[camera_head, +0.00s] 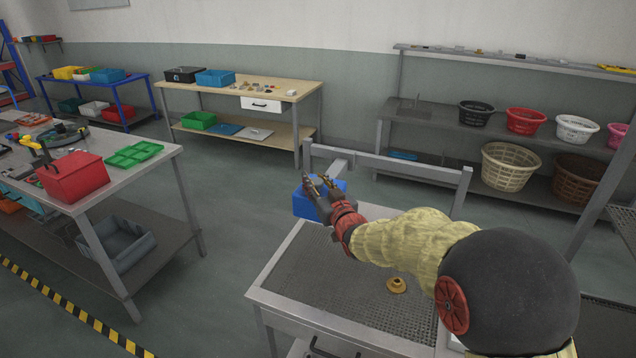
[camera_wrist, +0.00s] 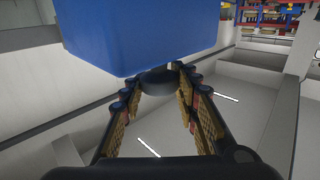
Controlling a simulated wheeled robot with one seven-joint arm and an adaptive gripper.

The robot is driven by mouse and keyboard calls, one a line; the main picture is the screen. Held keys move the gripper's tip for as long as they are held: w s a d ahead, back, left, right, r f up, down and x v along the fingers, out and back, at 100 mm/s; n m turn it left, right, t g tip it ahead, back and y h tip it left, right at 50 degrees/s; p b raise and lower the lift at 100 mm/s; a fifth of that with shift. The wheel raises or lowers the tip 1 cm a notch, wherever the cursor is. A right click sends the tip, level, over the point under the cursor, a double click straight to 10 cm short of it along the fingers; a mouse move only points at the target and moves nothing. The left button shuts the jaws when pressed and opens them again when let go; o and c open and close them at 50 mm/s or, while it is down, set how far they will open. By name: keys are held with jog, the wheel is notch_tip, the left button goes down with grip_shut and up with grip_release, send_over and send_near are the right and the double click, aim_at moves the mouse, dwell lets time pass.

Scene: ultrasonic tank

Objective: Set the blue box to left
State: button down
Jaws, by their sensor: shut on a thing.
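The blue box (camera_head: 306,207) is at the back left of the metal table with the mesh top (camera_head: 345,285), by its raised rear frame. My gripper (camera_head: 322,186) is at the box and shut on it, partly covering it. In the wrist view, the blue box (camera_wrist: 140,32) fills the top middle, just beyond my fingertips (camera_wrist: 158,84). A dark rounded piece shows between the fingertips under the box. I cannot tell whether the box touches the table.
A brass-coloured round part (camera_head: 397,286) lies on the mesh. A metal bench at left holds a red bin (camera_head: 73,177) and a green tray (camera_head: 134,153). Baskets (camera_head: 510,166) stand on a back-right shelf. Floor is clear between the bench and the mesh table.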

jog(key=c, duration=1.4)
grip_release()
jog(key=shift+a, duration=0.2)
jog(key=shift+s, duration=0.1)
jog(key=v, duration=1.2)
